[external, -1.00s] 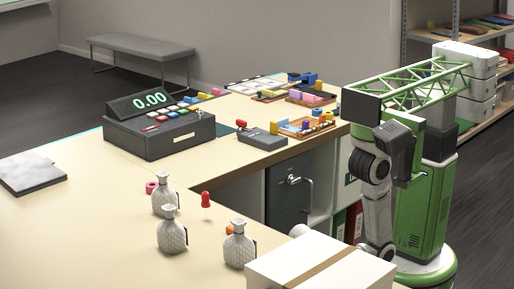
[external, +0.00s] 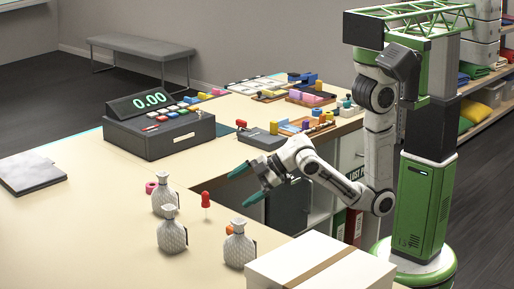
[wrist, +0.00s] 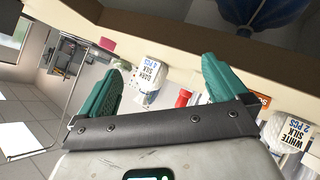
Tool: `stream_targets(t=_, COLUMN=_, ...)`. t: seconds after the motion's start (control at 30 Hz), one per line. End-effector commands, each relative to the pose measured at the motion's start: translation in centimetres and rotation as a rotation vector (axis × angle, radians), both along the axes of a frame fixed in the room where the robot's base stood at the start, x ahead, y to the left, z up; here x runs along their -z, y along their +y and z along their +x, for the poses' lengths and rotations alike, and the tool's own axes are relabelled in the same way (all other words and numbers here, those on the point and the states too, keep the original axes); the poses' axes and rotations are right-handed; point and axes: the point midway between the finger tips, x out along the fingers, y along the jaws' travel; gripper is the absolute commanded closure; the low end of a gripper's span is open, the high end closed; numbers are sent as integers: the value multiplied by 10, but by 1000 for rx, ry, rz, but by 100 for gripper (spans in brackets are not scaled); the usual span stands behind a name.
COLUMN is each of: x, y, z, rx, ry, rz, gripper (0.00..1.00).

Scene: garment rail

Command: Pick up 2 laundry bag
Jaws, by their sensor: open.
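Three pale grey, patterned laundry bags with tied necks stand upright on the counter: a rear one (external: 165,200), a middle one (external: 171,236) and a front right one (external: 239,249). In the wrist view, one bag (wrist: 150,80) has a label that seems to read "DARK SILK 4 PCS". Another bag (wrist: 288,136) at the right edge reads "WHITE SILK 2 PCS"; it appears to be the front right one. The third bag's label is not visible. My gripper (external: 246,185), with teal fingers, is open and empty above the counter edge, behind the front right bag and apart from all bags.
A red pin-shaped piece (external: 206,200), a pink ring (external: 151,187) and an orange item (external: 230,229) sit among the bags. A white box (external: 320,268) is at the front right. A register (external: 160,130) stands farther back.

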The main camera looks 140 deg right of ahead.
Motion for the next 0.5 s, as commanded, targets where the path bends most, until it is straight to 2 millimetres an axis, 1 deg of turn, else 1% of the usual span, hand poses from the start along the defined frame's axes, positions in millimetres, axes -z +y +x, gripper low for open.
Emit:
stream_targets(t=0.03, x=-5, y=17, z=21, rx=-35, ry=-41, rz=29, gripper=0)
stream_targets(t=0.1, x=-9, y=44, z=49, rx=-77, ry=-104, rz=86, gripper=0)
stream_targets(t=0.17, x=-14, y=69, z=71, rx=-113, ry=-157, rz=138, gripper=0)
stream_targets(t=0.2, x=-17, y=88, z=85, rx=-139, ry=-190, rz=178, gripper=0)
stream_targets(t=0.27, x=-23, y=116, z=104, rx=-178, ry=-237, rz=238, gripper=0)
stream_targets(t=0.3, x=-27, y=137, z=116, rx=-204, ry=-265, rz=282, gripper=0)
stream_targets(t=0.37, x=-33, y=167, z=131, rx=-242, ry=-304, rz=346, gripper=0)
stream_targets(t=0.4, x=-36, y=187, z=139, rx=-265, ry=-324, rz=388, gripper=0)
stream_targets(t=0.5, x=-43, y=223, z=151, rx=-306, ry=-359, rz=467, gripper=0)
